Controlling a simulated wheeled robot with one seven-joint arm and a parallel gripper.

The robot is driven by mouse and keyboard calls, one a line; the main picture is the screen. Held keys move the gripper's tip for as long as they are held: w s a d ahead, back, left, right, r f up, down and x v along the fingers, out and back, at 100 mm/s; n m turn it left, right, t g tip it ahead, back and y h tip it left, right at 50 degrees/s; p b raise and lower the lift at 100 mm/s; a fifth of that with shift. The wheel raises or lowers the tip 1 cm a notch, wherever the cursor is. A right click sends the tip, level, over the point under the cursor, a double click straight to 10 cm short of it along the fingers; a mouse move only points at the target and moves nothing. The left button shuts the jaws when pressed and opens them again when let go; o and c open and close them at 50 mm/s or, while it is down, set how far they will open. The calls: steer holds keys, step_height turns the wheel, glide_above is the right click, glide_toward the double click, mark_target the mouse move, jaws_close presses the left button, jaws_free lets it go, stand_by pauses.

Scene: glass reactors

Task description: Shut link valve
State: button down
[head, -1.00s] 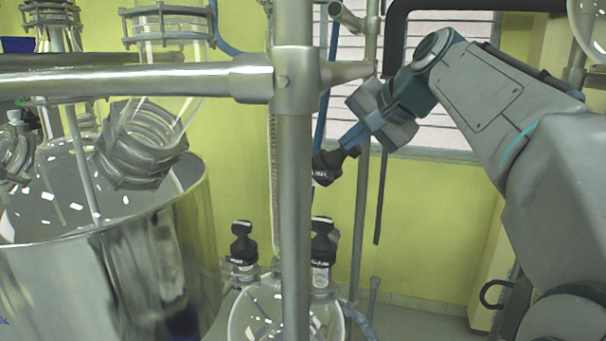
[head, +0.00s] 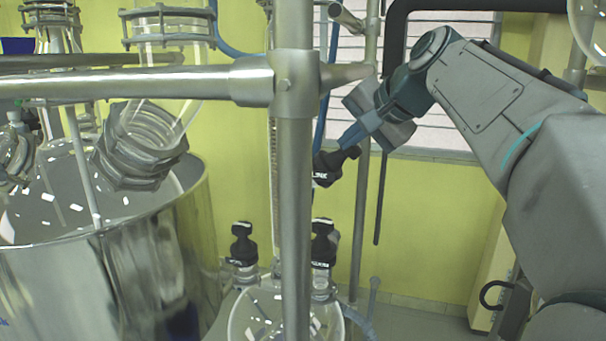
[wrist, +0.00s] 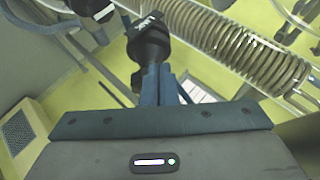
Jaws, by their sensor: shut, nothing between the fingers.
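The link valve (head: 326,168) is a black knob with a white label that seems to read "LINK". It sits just right of the vertical steel post in the head view. My gripper (head: 352,143) is beside the knob, its blue fingers together with nothing between them. In the wrist view the knob (wrist: 148,42) stands at the tips of my shut fingers (wrist: 158,72). The fingertips are at or very close to the knob; whether they touch it I cannot tell. The valve's body is partly hidden behind the post.
Two more black valve knobs (head: 242,245) stand lower down, above a round glass flask (head: 262,318). A steel post (head: 295,200) and crossbar (head: 130,82) stand in front. A large steel vessel (head: 130,270) is at left. A glass coil (wrist: 245,52) is close by in the wrist view.

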steer(key=s+d+r+p, duration=0.1)
steer(key=d+r+p, duration=0.2)
steer(key=d+r, duration=0.1)
steer(key=shift+s+r, duration=0.15)
stand_by(0.4)
steer(key=d+f+n+y+b, duration=0.3)
steer(key=d+f+n+b, duration=0.1)
steer(key=d+n+b, duration=0.15)
steer(key=w+a+f+b, duration=0.1)
steer(key=a+f+b, duration=0.3)
steer(key=a, duration=0.1)
steer(key=shift+w+f+n, duration=0.2)
steer(key=shift+w+n, duration=0.15)
steer(key=shift+w, duration=0.05)
steer(key=shift+w+a+r, duration=0.15)
stand_by(0.7)
